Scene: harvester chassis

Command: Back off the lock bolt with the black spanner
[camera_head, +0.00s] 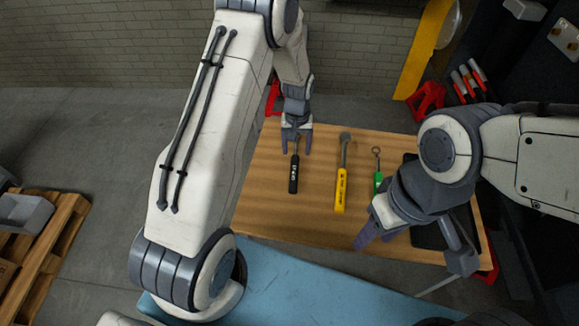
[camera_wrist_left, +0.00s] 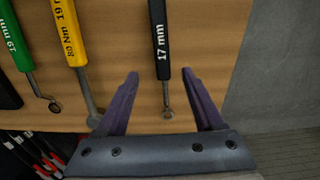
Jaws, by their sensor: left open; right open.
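The black spanner (camera_head: 293,174), marked 17 mm, lies on the wooden table (camera_head: 262,196) at the left of a row of tools. It also shows in the left wrist view (camera_wrist_left: 159,42), with its metal head between the fingers. My left gripper (camera_head: 296,142) is open over the head end of the black spanner, fingers on either side and not closed on it. It also fills the lower part of the left wrist view (camera_wrist_left: 160,90). My right gripper (camera_head: 385,236) is open over the table's front right part, away from the black spanner. I cannot make out the lock bolt.
A yellow spanner (camera_head: 341,188) and a green spanner (camera_head: 378,181) lie to the right of the black one. A dark tray (camera_head: 428,237) is partly hidden by my right arm. A blue surface (camera_head: 300,285) is in front. A wooden pallet (camera_head: 45,240) stands at left.

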